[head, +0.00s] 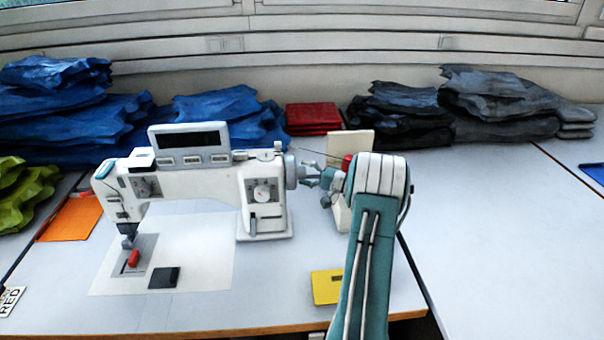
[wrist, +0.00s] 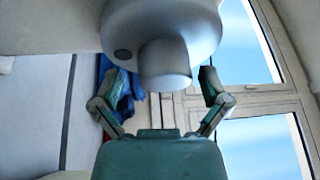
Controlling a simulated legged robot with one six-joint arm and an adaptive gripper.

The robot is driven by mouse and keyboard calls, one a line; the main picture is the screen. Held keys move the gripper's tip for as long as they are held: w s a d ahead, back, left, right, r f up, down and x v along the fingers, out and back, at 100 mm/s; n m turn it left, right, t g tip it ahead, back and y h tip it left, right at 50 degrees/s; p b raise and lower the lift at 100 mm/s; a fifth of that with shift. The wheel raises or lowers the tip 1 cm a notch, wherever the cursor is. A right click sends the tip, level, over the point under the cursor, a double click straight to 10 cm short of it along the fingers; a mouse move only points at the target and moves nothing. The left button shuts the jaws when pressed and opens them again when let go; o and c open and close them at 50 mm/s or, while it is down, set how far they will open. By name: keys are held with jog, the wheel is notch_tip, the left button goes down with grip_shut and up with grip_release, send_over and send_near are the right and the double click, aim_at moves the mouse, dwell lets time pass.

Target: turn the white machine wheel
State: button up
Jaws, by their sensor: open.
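The white sewing machine (head: 190,190) stands on the table, with its pale grey wheel (head: 291,171) on the right end of its body. In the wrist view the wheel (wrist: 160,20) is large at the top, with a round hub (wrist: 166,66) sticking out toward me. My gripper (head: 313,174) is just right of the wheel in the head view. In the wrist view my gripper (wrist: 162,78) is open, one finger on each side of the hub. Gaps show between the hub and both fingers. I cannot tell whether anything touches in depth.
A cream block (head: 350,145) and a red object (head: 347,162) stand behind my arm, partly hidden. A yellow pad (head: 327,287) lies near the front edge. Blue (head: 225,110) and dark (head: 400,115) folded piles line the wall. The right table (head: 510,220) is mostly clear.

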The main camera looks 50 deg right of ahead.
jog(key=v, duration=1.1)
jog(key=shift+s+f, duration=0.15)
jog(key=shift+s, duration=0.15)
jog(key=w+a+m+g, duration=0.1)
jog(key=w+m, duration=0.2)
jog(key=w+a+r+m+g+h, duration=0.1)
jog(key=w+a+m, duration=0.1)
jog(key=w, duration=0.1)
jog(key=w+a+m+g+h, duration=0.1)
jog(key=w+a+m, duration=0.1)
jog(key=w+m, duration=0.1)
jog(key=shift+w+a+r+m, duration=0.15)
jog(key=shift+w+r+m, duration=0.2)
jog(key=shift+w, duration=0.2)
jog(key=c, duration=1.1)
